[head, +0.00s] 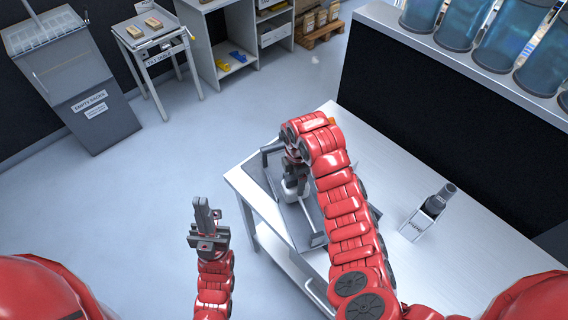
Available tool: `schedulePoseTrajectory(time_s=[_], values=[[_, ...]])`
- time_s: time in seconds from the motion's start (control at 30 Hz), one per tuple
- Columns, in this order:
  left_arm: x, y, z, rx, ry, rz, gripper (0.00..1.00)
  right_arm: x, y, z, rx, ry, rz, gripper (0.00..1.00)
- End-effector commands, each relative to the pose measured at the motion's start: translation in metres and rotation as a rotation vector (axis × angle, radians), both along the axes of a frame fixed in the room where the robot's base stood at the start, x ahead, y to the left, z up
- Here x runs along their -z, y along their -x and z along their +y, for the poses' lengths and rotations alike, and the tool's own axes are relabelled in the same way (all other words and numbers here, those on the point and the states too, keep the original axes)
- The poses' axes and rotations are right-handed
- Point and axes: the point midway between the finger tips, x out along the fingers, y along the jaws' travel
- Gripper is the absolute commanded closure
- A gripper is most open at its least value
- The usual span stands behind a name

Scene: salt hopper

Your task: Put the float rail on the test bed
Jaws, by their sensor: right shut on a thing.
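My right gripper (292,172) is over the white table, above a dark grey tray-like frame that may be the test bed (292,222). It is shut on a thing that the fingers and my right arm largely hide. A small pale grey piece (291,188) shows just under the fingers. I cannot tell whether it is the float rail or part of the frame, or whether it touches the frame. A grey bar (318,240) shows at the frame's near end. My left gripper (206,218) is left of the table, over the floor, with nothing seen in it; its jaw opening is unclear.
A grey bin (75,80), a small stand (150,35) and a shelf unit (235,50) stand far left. The floor between is clear.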

Motion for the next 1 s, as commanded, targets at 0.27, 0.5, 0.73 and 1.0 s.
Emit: schedulePoseTrajectory(time_s=[0.27,0.5,0.73,1.0], values=[[0.000,0.000,0.000,0.000,0.000,0.000,1.00,-0.002,-0.022,0.010,-0.001,-0.001,-0.007,1.00],[0.046,0.000,0.000,0.000,0.000,0.000,1.00,0.010,-0.050,0.025,-0.003,0.000,-0.008,1.00],[0.081,0.000,0.000,0.000,0.000,0.000,1.00,0.010,-0.074,0.037,0.000,0.003,-0.002,1.00],[0.100,0.000,0.000,0.000,0.000,0.000,1.00,0.009,-0.089,0.044,0.000,0.004,-0.003,1.00]])
